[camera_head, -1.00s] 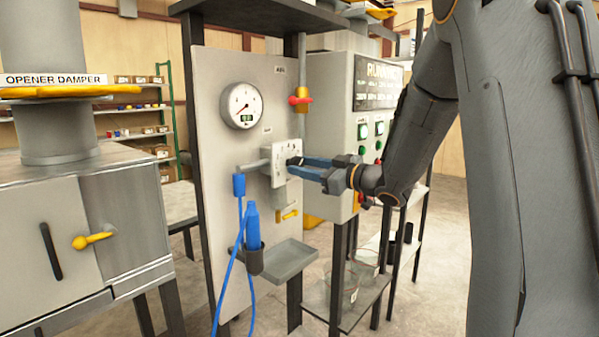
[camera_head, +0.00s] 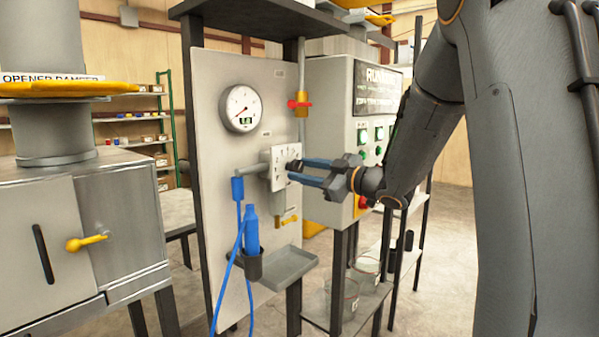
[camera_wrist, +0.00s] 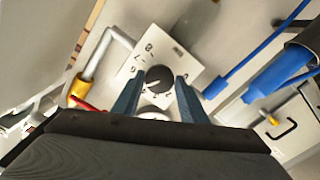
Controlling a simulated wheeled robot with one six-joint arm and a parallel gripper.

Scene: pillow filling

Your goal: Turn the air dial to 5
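The air dial is a round black knob on a white numbered plate (camera_head: 279,174) on the grey panel. In the wrist view the dial (camera_wrist: 158,78) has a short white mark toward its lower left; I cannot read its exact setting. My gripper (camera_head: 301,170) is open, its two blue fingers at the plate's right side. In the wrist view the fingertips (camera_wrist: 160,79) lie on either side of the dial, with narrow gaps showing.
A red-handled valve (camera_head: 300,103) is above right of the plate. A blue nozzle (camera_head: 252,230) with a hose stands in a holder below. A grey tray (camera_head: 288,264) juts out beneath. A control box with green buttons (camera_head: 363,134) is behind my gripper.

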